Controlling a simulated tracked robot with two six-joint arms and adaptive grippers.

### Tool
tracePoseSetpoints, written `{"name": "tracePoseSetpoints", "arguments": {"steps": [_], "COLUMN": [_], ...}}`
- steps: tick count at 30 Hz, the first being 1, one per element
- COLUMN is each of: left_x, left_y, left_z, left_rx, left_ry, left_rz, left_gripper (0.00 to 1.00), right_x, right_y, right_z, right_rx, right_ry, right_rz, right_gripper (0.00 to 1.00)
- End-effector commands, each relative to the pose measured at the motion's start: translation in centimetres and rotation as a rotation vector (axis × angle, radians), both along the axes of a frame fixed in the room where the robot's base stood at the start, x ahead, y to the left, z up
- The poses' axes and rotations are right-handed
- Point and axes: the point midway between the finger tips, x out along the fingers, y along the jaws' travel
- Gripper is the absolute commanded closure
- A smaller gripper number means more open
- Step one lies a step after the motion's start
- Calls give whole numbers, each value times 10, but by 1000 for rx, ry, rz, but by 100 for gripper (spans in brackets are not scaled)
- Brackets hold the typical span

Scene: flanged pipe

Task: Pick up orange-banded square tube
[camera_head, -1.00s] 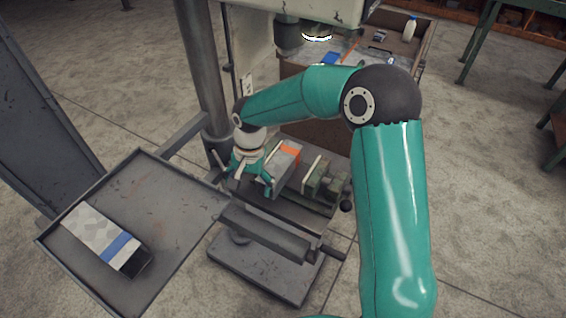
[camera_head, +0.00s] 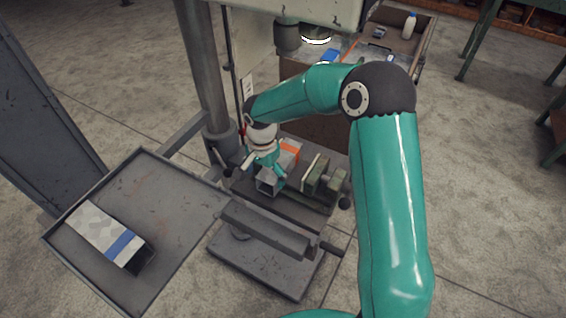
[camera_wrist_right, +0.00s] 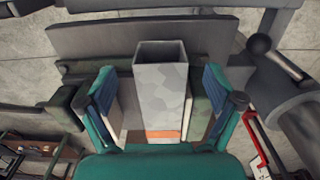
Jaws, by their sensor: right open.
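The orange-banded square tube (camera_head: 289,155) lies in the vise on the drill press table, its grey open end toward the front. In the right wrist view the grey tube (camera_wrist_right: 160,100) runs between the two fingers, with its orange band (camera_wrist_right: 163,135) close to the palm. My right gripper (camera_head: 263,173) is over the tube in the head view. In the wrist view my right gripper (camera_wrist_right: 166,95) is open, with a finger on each side of the tube and a visible gap at both sides. My left gripper is in neither current view.
A green vise (camera_head: 325,178) with dark handles surrounds the tube. A metal side tray (camera_head: 175,235) holds a blue-banded square tube (camera_head: 104,235). The drill press column (camera_head: 203,75) stands close behind my right gripper, and the drill head (camera_head: 290,10) hangs above.

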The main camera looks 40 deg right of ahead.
Motion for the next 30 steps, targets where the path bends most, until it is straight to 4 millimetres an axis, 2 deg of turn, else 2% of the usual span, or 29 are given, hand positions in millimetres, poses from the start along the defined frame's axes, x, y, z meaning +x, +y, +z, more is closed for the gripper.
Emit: {"name": "tracePoseSetpoints", "arguments": {"steps": [5,9,14,22,23,30], "left_x": [0,0,0,0,0,0], "left_y": [0,0,0,0,0,0], "left_z": [6,15,17,17,17,17], "left_rx": [0,0,0,0,0,0], "left_ry": [0,0,0,0,0,0], "left_rz": [0,0,0,0,0,0], "left_gripper": [61,61,61,61,61,61], "right_x": [1,3,3,4,4,4], "right_y": [1,1,1,0,0,0], "right_z": [-11,-30,-50,-54,-54,-54], "right_rx": [1,2,1,1,1,1], "right_ry": [4,6,3,-1,-1,-1], "right_rz": [1,1,1,0,0,0], "right_gripper": [8,8,8,8,12,52]}}
